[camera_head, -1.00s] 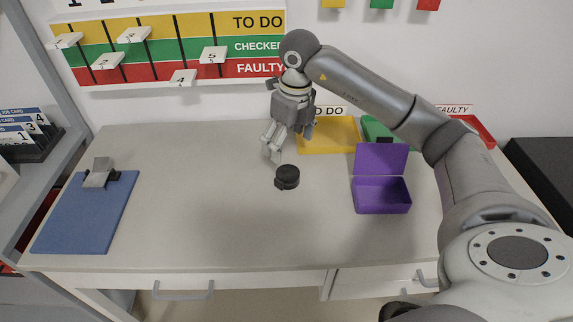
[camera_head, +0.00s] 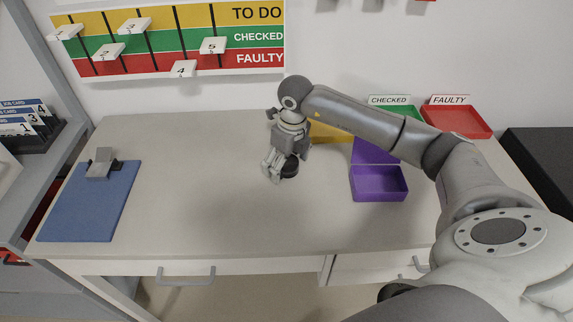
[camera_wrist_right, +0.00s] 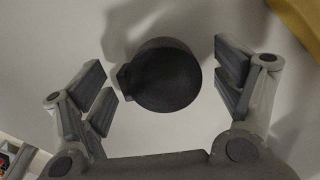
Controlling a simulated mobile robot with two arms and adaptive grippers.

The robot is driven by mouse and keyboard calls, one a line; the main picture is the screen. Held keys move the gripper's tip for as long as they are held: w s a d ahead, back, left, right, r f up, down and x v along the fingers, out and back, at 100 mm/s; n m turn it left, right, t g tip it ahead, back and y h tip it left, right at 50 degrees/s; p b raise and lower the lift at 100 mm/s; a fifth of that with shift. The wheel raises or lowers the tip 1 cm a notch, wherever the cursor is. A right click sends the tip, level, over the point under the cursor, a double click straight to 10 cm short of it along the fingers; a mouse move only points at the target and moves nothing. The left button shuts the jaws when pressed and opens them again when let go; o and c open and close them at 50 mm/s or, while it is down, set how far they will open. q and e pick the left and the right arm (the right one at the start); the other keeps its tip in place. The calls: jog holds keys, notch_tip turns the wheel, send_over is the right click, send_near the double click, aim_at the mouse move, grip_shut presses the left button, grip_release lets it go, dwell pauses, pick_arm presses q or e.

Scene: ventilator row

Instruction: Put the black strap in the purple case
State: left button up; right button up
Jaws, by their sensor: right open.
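The black strap (camera_head: 290,168) is a small dark round coil on the white table, left of the case. In the right wrist view the strap (camera_wrist_right: 166,75) lies between the two open fingers, with a gap on both sides. My right gripper (camera_head: 281,170) is open and down at the strap, partly covering it in the head view; it also shows in the right wrist view (camera_wrist_right: 165,90). The purple case (camera_head: 379,184) stands open on the table to the right, its lid raised at the back and partly hidden by my arm. Its inside looks empty. My left gripper is out of view.
A blue clipboard (camera_head: 90,202) lies at the table's left. Yellow (camera_head: 330,133), green (camera_head: 408,116) and red (camera_head: 458,121) trays stand along the back. The table's middle and front are clear. A wall board (camera_head: 170,40) hangs behind.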

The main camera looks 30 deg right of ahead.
jog(key=shift+c, duration=0.4)
jog(key=shift+r, duration=0.1)
jog(key=c, duration=1.1)
jog(key=shift+c, duration=0.2)
jog(key=shift+r, duration=0.1)
